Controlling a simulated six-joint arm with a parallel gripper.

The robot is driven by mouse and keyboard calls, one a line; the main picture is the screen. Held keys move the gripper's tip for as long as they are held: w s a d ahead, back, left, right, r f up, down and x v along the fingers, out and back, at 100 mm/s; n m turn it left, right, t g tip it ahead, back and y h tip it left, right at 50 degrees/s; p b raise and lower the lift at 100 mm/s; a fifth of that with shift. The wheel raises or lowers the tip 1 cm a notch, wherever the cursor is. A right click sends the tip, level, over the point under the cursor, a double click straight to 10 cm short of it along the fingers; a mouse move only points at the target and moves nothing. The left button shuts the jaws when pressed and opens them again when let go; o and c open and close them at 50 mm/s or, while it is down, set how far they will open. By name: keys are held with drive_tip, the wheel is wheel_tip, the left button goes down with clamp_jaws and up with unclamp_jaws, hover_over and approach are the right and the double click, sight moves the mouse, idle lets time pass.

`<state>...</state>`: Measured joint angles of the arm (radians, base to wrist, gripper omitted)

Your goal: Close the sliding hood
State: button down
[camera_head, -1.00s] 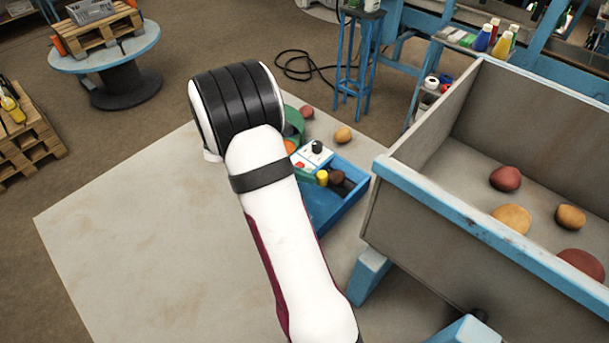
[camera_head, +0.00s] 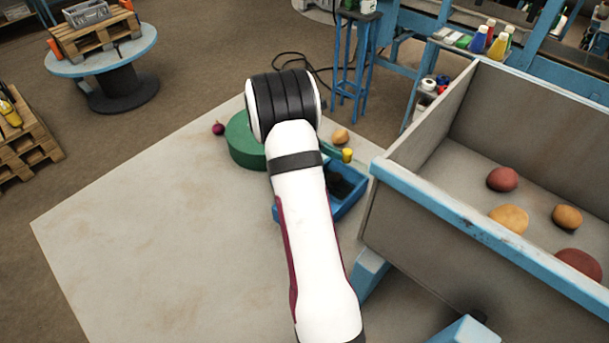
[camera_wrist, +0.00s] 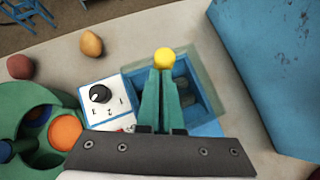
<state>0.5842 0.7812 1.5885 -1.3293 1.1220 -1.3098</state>
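The blue tray (camera_head: 352,200) sits on the pale floor slab, with dark pieces inside; it also shows in the wrist view (camera_wrist: 205,118). A see-through greenish hood (camera_wrist: 207,72) shows faintly over and around the tray in the wrist view; how much of the tray it covers is hard to tell. A yellow knob (camera_wrist: 165,58) is at my fingertips and also shows in the head view (camera_head: 347,155), near the tray's back right. My gripper (camera_wrist: 163,75) has its green fingers close together on this knob. My arm hides part of the tray in the head view.
A white box with a black dial (camera_wrist: 102,98) stands left of the tray. A green round holder (camera_head: 243,140) is farther left, with an orange disc (camera_wrist: 66,131). Loose balls lie behind. A tall blue-rimmed bin (camera_head: 450,212) stands close on the right. The slab's left is clear.

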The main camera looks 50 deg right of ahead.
sight(334, 161)
drive_tip(key=a, duration=0.1)
drive_tip(key=w+a, duration=0.1)
drive_tip(key=a, duration=0.1)
drive_tip(key=shift+w, duration=0.3)
drive_tip(key=v, duration=1.1)
drive_tip(key=s+a+r+m+t+y, duration=0.1)
drive_tip(key=s+a+r+m+y, duration=0.1)
drive_tip(key=s+a+m, duration=0.35)
drive_tip(key=s+a+r+m+t+y, duration=0.1)
drive_tip(key=s+a+r+m+y, duration=0.1)
drive_tip(key=a, duration=0.7)
drive_tip(key=s+a+f+m+t+y, duration=0.1)
drive_tip(key=s+a+m+y, duration=0.4)
drive_tip(key=s+a+m, duration=0.6)
drive_tip(key=s+a, duration=0.4)
drive_tip(key=a, duration=0.3)
drive_tip(key=shift+s+f+t+y, duration=0.15)
drive_tip(key=shift+s+t+y, duration=0.05)
drive_tip(key=shift+t+y, duration=0.2)
